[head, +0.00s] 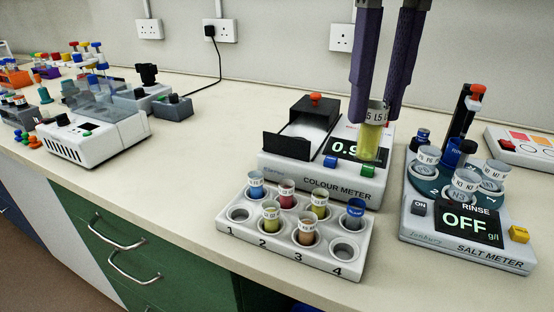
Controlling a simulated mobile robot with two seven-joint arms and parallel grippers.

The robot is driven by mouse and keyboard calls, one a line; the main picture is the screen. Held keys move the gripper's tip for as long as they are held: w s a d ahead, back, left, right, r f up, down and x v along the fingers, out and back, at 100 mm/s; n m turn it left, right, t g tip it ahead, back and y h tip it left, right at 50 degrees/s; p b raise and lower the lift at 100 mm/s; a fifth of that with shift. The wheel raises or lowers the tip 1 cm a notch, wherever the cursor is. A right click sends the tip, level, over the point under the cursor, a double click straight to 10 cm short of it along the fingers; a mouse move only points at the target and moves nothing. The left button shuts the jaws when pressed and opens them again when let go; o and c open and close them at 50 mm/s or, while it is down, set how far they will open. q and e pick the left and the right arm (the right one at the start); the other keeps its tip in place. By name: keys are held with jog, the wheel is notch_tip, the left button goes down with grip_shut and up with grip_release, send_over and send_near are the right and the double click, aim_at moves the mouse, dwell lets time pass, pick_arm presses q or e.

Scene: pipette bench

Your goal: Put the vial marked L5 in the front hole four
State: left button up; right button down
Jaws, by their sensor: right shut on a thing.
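My right gripper (376,112), with purple fingers, is shut on the vial marked L5 (371,140). The vial holds yellow-green liquid and hangs upright in front of the colour meter, above and behind the rack's right end. The white rack (291,256) has front holes numbered 1 to 4. Front hole four (345,251) is empty, and so is front hole one (240,214). Front hole two holds a yellow-green vial (270,216) and front hole three an orange-brown vial (307,233). My left gripper is not in view.
The rack's back row holds several vials, with a blue-capped one (355,212) behind hole four. The colour meter (334,186) stands close behind the rack. The salt meter (466,240) with its vial carousel stands to the right. Bare bench lies left of the rack.

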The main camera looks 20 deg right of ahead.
notch_tip(320, 180, down, 16)
jog(key=shift+f+b, duration=0.15)
jog(key=shift+b, duration=0.6)
